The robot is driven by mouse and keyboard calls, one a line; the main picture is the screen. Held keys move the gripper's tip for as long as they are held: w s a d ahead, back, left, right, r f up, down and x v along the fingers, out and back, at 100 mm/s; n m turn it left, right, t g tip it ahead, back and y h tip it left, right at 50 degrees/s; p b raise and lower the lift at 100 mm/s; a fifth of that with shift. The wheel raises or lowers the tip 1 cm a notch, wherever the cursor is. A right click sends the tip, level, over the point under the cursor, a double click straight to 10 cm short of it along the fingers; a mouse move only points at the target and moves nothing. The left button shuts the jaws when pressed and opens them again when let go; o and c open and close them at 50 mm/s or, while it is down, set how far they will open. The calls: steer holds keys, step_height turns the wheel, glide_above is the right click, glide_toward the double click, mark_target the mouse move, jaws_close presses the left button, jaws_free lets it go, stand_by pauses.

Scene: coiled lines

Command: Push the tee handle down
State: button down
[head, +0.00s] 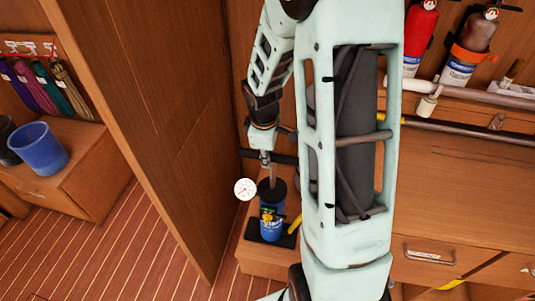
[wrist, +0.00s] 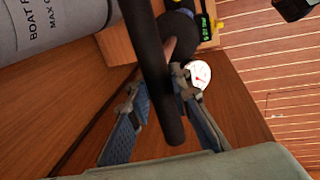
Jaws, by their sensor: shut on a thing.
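The tee handle (head: 284,160) is a black crossbar on a thin upright rod above a blue pump (head: 270,226) with a black top. The rod shows between bar and pump, so the handle stands raised. My gripper (head: 266,154) is at the bar, above the pump. In the wrist view the black handle (wrist: 158,80) runs between the two fingers of my gripper (wrist: 162,108), which is shut on it. A round white gauge (head: 245,189) stands left of the pump; it also shows in the wrist view (wrist: 199,75). My arm hides part of the area right of the pump.
A wooden partition (head: 150,100) stands left of the pump. A grey lettered cylinder (wrist: 60,22) is close by in the wrist view. Fire extinguishers (head: 419,35) hang at the upper right. A blue bucket (head: 38,148) stands at the far left. The striped floor (head: 110,245) is clear.

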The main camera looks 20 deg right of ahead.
step_height(320, 180, down, 10)
steer(key=b, duration=0.6)
steer(key=shift+s+r, duration=0.1)
steer(key=c, duration=2.2)
jaws_free()
steer(key=o, duration=0.5)
steer(key=shift+c, duration=0.2)
steer(key=shift+r, duration=0.15)
steer(key=shift+r, duration=0.35)
step_height(320, 180, up, 11)
steer(key=s+a, duration=0.1)
steer(key=shift+s+a, duration=0.15)
steer(key=shift+s, duration=0.25)
